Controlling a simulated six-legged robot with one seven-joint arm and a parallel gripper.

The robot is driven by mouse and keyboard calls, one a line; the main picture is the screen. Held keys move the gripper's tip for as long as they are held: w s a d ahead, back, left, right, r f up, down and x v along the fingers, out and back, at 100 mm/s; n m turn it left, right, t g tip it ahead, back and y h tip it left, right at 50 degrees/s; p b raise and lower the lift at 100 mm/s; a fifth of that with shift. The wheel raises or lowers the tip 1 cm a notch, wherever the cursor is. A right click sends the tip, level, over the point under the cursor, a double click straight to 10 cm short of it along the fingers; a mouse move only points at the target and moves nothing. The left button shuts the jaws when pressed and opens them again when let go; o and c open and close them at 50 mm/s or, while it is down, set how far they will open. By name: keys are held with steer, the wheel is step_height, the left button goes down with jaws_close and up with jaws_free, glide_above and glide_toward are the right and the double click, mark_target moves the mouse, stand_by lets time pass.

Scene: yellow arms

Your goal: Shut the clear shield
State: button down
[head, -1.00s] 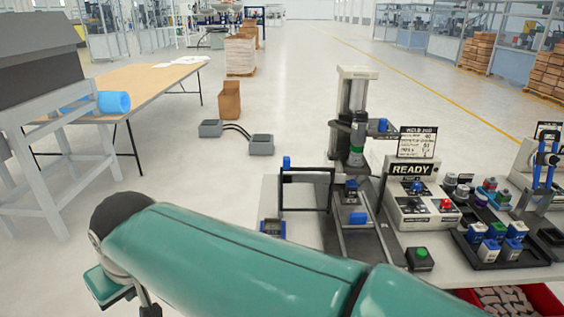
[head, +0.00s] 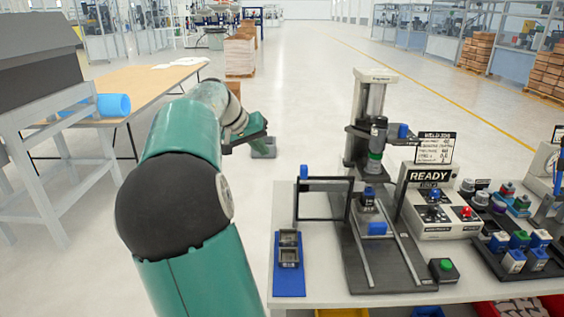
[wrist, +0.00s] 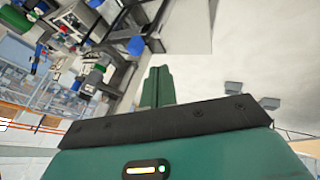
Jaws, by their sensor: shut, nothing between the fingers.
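The clear shield (head: 325,180) shows in the head view as a dark rectangular frame with a see-through pane. It stands out to the left of the weld station (head: 370,100), swung open. A blue knob (head: 304,172) sits at its outer left corner; the knob also shows in the wrist view (wrist: 136,45). My gripper (wrist: 159,72) is shut and empty, with its two green fingers together. In the wrist view the knob lies just beyond and left of the fingertips, apart from them. In the head view my gripper is left of and behind the shield.
A blue tray (head: 290,282) with grey parts lies at the table's left edge. The READY control box (head: 436,208) and a green button (head: 446,266) are right of the station. Black racks of parts (head: 515,262) stand farther right. Floor left of the table is open.

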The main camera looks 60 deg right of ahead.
steer(key=s+d+f, duration=0.6)
steer(key=d+f, duration=0.1)
steer(key=f, duration=0.1)
steer(key=shift+d, duration=0.15)
stand_by(0.3)
steer(key=s+d, duration=0.4)
steer(key=s, duration=0.4)
steer(key=s+d, duration=0.4)
steer(key=s, duration=0.4)
steer(key=shift+s, duration=0.15)
steer(key=shift+s+d+r, duration=0.1)
steer(key=shift+s+d, duration=0.05)
